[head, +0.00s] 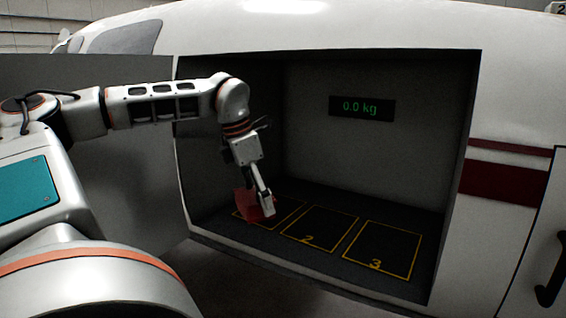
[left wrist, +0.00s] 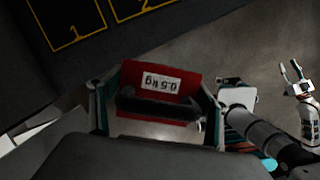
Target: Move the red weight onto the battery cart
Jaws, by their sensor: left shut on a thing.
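The red weight (left wrist: 180,78) shows in the left wrist view with a white 0.5 kg label and a black handle. My left gripper (left wrist: 157,106) is shut on it, with one finger at each side. In the head view the red weight (head: 246,204) is partly hidden behind my left gripper (head: 266,204), near the front of the slot at the left of the bay. My right gripper (left wrist: 298,76) shows at the right of the left wrist view, fingers apart and empty. I cannot make out the battery cart in either view.
The open bay's dark floor has yellow-outlined slots; slot 2 (head: 318,228) and slot 3 (head: 384,250) are empty. A display (head: 361,107) on the back wall reads 0.0 kg. A grey panel (head: 125,185) stands left of the opening. Grey ground (left wrist: 235,45) lies outside the bay.

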